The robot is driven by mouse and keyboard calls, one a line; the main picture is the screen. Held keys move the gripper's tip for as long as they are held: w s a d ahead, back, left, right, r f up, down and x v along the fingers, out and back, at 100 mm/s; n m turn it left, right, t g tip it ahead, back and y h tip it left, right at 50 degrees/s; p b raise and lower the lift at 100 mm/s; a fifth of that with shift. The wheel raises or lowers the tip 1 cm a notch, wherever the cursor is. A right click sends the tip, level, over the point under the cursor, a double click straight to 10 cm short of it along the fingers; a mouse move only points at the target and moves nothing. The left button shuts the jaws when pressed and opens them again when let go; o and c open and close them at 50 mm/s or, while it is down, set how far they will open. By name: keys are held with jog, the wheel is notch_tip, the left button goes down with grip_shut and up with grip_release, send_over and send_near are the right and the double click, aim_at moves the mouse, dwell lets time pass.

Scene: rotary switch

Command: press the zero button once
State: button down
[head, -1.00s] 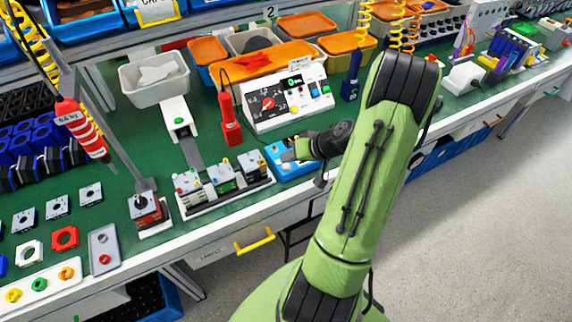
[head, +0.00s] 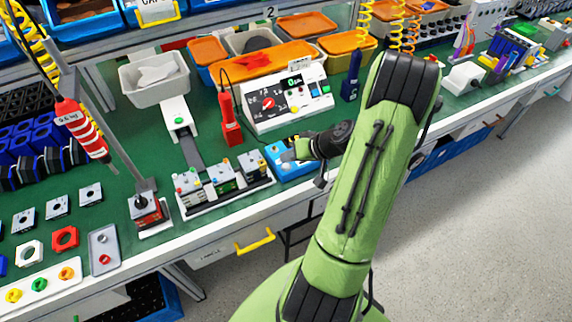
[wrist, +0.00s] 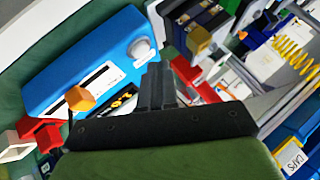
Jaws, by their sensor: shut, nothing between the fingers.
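A blue box (head: 290,166) lies on the green bench below my gripper, and it also shows in the wrist view (wrist: 50,72). It carries a round pale button (wrist: 140,48) near one end, a white label strip, and an orange block-like part (wrist: 80,97). The lettering is too small to read, so I cannot tell whether the pale button is the zero button. My gripper (wrist: 156,70) is shut and empty. Its fingertips appear just beside the pale button in the wrist view; the gap is unclear. In the head view, my gripper partly hides the box.
A white control panel (head: 312,107) with a red knob stands behind the blue box. A red tool (head: 229,117) stands upright left of it. A rack of small terminal units (head: 224,183) is close on the left. The floor (head: 480,230) to the right is clear.

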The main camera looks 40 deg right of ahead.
aim_at(289, 166)
jog(key=shift+f, duration=0.1)
jog(key=shift+f+b, duration=0.35)
jog(key=shift+b, duration=0.15)
jog(key=shift+f+b, duration=0.45)
dwell(0.5)
jog(key=shift+r, duration=0.15)
jog(key=shift+r+p, duration=0.55)
jog(key=shift+r, duration=0.2)
notch_tip(289, 166, up, 5)
jog(key=p, duration=0.3)
jog(key=shift+r+p, duration=0.1)
jog(key=shift+p, duration=0.25)
dwell(0.5)
